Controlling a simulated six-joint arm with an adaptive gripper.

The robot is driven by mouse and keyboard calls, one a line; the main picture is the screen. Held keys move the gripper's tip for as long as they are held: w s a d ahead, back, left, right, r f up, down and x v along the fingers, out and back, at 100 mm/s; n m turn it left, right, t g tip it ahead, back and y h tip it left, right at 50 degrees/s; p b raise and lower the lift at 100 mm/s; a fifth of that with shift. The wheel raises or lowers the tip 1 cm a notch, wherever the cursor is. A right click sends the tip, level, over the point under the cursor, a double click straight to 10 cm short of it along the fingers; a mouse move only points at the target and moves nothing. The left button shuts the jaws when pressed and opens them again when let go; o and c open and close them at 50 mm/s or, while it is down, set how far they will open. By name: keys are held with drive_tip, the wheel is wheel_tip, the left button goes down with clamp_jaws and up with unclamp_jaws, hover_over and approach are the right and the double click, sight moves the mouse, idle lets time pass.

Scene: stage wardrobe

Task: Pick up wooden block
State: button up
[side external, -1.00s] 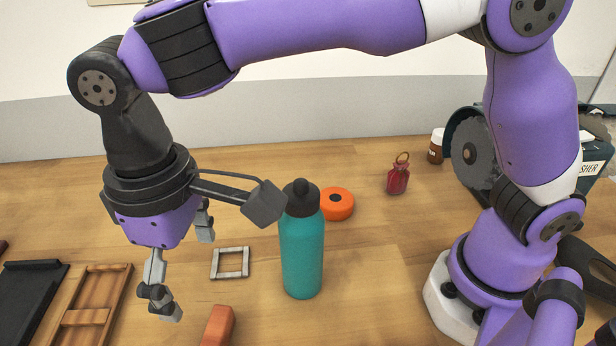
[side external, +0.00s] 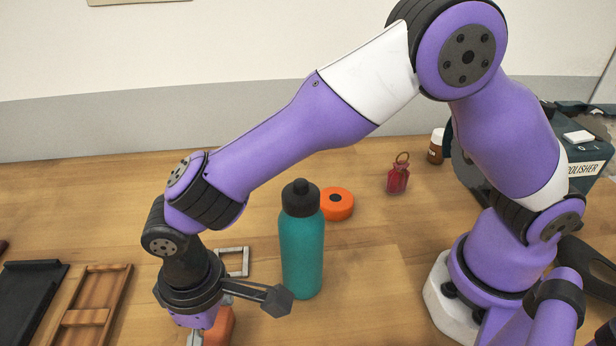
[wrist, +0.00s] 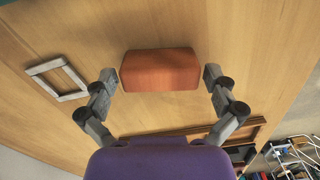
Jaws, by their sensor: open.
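The wooden block (wrist: 160,70) is a reddish-orange brick shape lying on the wooden table. In the wrist view it sits between and slightly beyond my open gripper's fingertips (wrist: 161,76), with a small gap showing at each side. In the side external view the block (side external: 219,328) is partly hidden behind my wrist, near the bottom edge. My gripper's fingers (side external: 196,338) are mostly cut off or hidden there. The gripper holds nothing.
A teal bottle (side external: 302,255) with a black cap stands right of my wrist. A small grey frame (side external: 246,262) lies behind it. A wooden frame (side external: 122,283) and black tray (side external: 30,290) lie at left.

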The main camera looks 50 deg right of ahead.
drive_tip(key=c, duration=0.8)
